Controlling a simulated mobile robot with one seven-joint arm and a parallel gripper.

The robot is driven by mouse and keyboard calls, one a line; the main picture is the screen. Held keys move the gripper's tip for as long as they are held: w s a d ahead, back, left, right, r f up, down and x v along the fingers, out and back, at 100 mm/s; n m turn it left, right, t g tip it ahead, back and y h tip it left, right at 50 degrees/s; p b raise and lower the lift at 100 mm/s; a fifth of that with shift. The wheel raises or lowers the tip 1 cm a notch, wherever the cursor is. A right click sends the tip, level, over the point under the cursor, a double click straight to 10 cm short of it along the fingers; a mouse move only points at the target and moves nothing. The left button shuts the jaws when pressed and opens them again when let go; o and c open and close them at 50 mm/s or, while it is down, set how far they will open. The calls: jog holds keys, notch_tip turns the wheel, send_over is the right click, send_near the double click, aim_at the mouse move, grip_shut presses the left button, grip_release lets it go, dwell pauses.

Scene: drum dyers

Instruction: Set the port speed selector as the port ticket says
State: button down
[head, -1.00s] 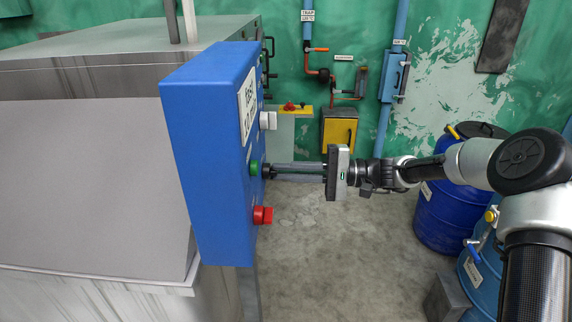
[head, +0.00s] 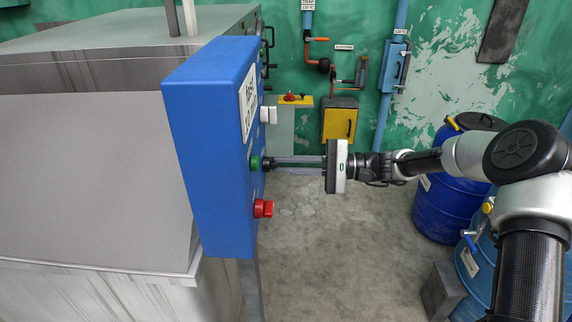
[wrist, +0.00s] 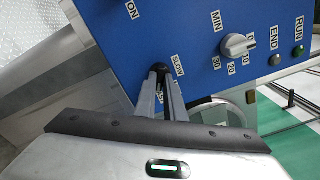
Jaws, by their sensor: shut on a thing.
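The blue control panel (head: 208,150) stands at the left of the head view, its front turned to the right. In the wrist view its face (wrist: 196,34) shows a small black selector knob (wrist: 161,68) with a SLOW label beside it; another label is partly hidden by the fingers. My gripper (wrist: 164,76) is shut on this knob, one finger on each side. In the head view my gripper (head: 274,162) reaches the panel from the right. The knob's exact pointing cannot be told. A white ticket (head: 248,102) is on the panel's upper front, too slanted to read.
A white knob (head: 268,115) sits above my fingers and a red switch (head: 263,208) below. The wrist view shows a grey MIN dial (wrist: 237,45) and END and RUN lamps. Blue drums (head: 452,195) stand at right, beneath my arm. The floor between is clear.

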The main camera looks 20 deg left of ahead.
jog(key=c, duration=1.8)
grip_release()
jog(key=shift+c, duration=0.2)
jog(key=shift+d, duration=0.1)
jog(key=b+v, duration=0.1)
jog(key=v, duration=1.6)
jog(key=shift+d, duration=0.2)
jog(key=shift+s, duration=0.1)
